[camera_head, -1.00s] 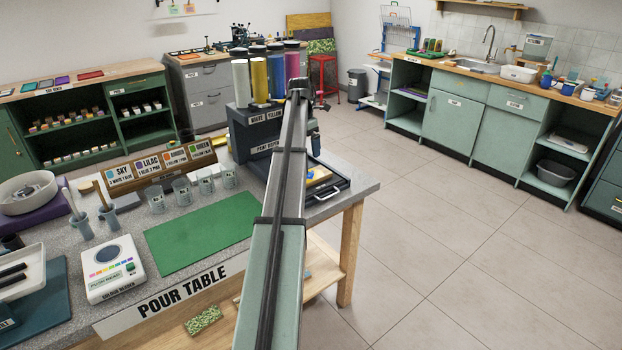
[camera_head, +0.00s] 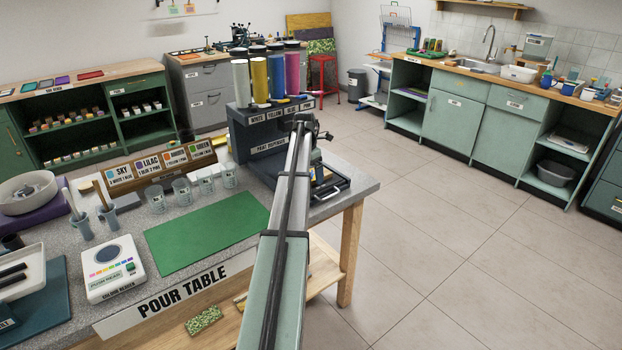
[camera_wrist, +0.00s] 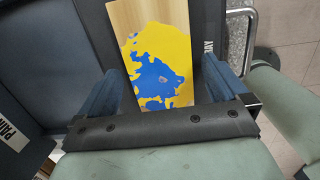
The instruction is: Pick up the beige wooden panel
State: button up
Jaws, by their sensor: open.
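The beige wooden panel (camera_wrist: 152,16) lies in a dark tray under my gripper in the wrist view. Its upper part is bare wood, and the rest is covered with yellow and blue paint. Its lower end is hidden by my gripper's dark bar. My gripper (camera_wrist: 162,88) is open, with one finger on each side of the panel; I cannot tell whether either touches it. In the head view, my gripper (camera_head: 318,164) is over the black tray (camera_head: 334,196) in front of the paint dispenser (camera_head: 262,141), and mostly hides the panel.
The paint dispenser with several coloured tubes stands close behind my gripper. A green mat (camera_head: 205,238), several clear cups (camera_head: 181,190) and a colour reader (camera_head: 112,270) are on the pour table (camera_head: 345,165). Open floor (camera_head: 440,220) lies to the right.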

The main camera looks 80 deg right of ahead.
jog(key=shift+f, duration=0.3)
jog(key=shift+r, duration=0.1)
jog(key=c, duration=1.2)
